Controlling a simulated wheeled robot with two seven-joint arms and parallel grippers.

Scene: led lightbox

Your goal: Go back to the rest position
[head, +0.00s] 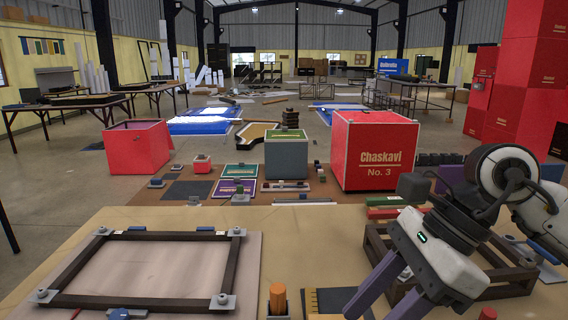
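My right gripper (376,308) is in the lower right of the head view, with its arm coming in from the right. Its two purple-grey fingers point down and to the left, with a clear gap between them. It looks open, and I see nothing held between the fingers. It hangs in front of a dark frame (514,284) on the table, hiding part of that frame. My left gripper and arm are not in the view.
The tan table (318,240) carries a dark rectangular frame (150,302) at left and an orange-handled item (278,300) at front centre. Beyond stand a red Chaskavi box (377,150), a grey-green box (286,155) and an open red box (138,146). The table's middle is mostly clear.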

